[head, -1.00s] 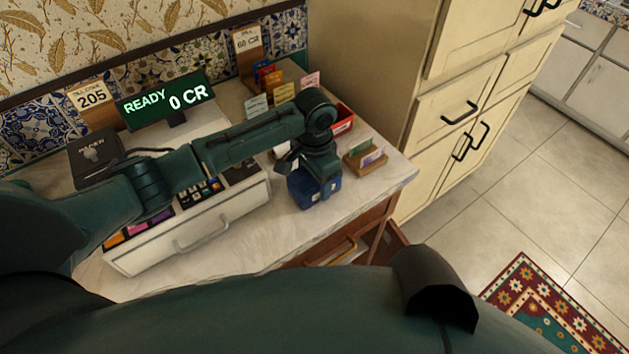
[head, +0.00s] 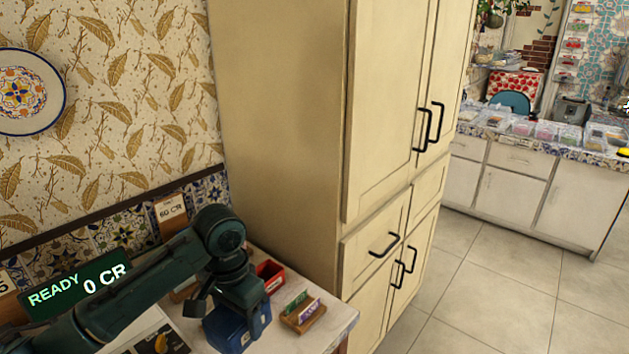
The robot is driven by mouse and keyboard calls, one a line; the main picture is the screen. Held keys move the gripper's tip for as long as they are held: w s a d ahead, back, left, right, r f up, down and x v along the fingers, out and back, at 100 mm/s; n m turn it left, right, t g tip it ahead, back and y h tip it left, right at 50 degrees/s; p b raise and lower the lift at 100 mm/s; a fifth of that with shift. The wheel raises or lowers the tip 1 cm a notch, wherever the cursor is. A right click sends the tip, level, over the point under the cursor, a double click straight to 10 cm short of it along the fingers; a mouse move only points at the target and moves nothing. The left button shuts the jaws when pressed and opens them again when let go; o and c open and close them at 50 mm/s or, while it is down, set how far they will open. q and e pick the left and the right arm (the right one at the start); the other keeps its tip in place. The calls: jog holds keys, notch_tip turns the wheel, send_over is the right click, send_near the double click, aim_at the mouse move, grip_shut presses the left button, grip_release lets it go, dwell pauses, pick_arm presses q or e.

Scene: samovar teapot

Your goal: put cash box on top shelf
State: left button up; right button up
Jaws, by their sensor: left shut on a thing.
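The blue cash box (head: 232,336) is at the bottom of the head view, at the right part of the white counter. My left gripper (head: 240,306) is over it from above and shut on it, covering much of its top. I cannot tell whether the box touches the counter. A tall cream cabinet (head: 285,130) stands right behind the counter, with its upper doors (head: 393,110) shut. No open shelf shows in it. My right gripper is not in view.
A red bin (head: 269,274) and a wooden card holder (head: 303,314) stand close to the box. The green display (head: 75,287) reads "READY 0 CR". Tiled floor (head: 475,300) is clear right of the cabinet. A far counter (head: 540,150) holds several clear containers.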

pick_arm(q)
jog(key=s+a+r+n, duration=0.3)
jog(key=s+n, duration=0.3)
jog(key=s, duration=0.2)
jog(key=shift+a+r, duration=0.2)
jog(key=shift+a, duration=0.5)
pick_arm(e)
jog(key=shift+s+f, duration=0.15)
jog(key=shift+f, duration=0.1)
